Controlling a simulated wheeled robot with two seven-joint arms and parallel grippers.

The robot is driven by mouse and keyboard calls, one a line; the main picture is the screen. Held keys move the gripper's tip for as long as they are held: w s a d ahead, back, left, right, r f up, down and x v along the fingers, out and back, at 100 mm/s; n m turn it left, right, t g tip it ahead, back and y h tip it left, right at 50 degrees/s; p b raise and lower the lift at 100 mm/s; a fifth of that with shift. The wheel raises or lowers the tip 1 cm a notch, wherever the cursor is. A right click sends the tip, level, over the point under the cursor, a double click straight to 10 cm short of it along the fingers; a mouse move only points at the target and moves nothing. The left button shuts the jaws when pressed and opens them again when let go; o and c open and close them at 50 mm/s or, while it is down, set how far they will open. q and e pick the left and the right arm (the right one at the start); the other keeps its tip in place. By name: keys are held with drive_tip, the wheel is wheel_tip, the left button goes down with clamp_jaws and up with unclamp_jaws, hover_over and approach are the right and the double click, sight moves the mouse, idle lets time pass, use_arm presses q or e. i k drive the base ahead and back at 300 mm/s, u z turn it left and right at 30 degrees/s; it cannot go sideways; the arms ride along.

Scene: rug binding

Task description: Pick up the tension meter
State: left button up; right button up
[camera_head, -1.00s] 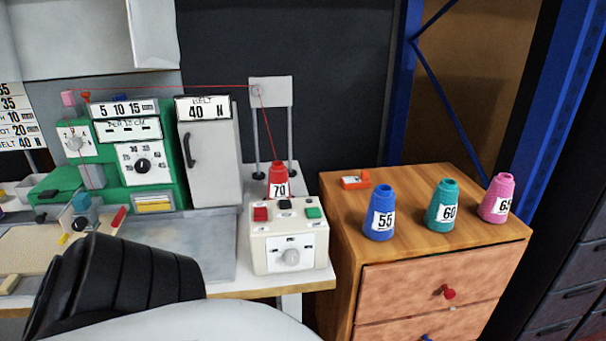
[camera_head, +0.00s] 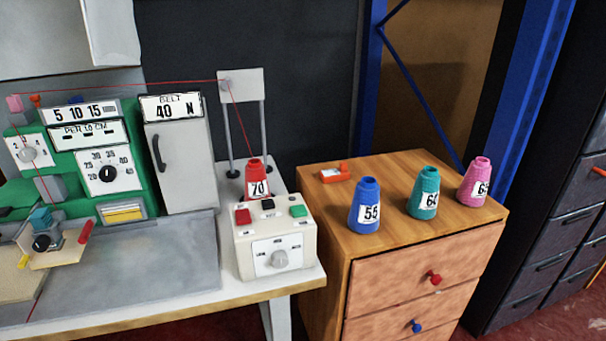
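A small orange-red device with a white face (camera_head: 336,173), which looks like the tension meter, lies on top of the wooden drawer cabinet (camera_head: 400,165). It sits near the cabinet's back left corner, behind the blue cone (camera_head: 366,207), with nothing touching it that I can see. It is too small to read. Neither of my grippers is in view.
Teal (camera_head: 424,194) and pink (camera_head: 474,182) thread cones stand to the right on the cabinet. Left of it, a bench (camera_head: 180,255) holds a white button box (camera_head: 275,243), a red cone (camera_head: 257,178) and a green machine (camera_head: 105,150). Red thread runs above.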

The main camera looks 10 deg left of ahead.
sight(340, 173)
drive_tip(key=z, duration=0.9)
drive_tip(key=i, duration=0.9)
drive_tip(key=u, duration=0.5)
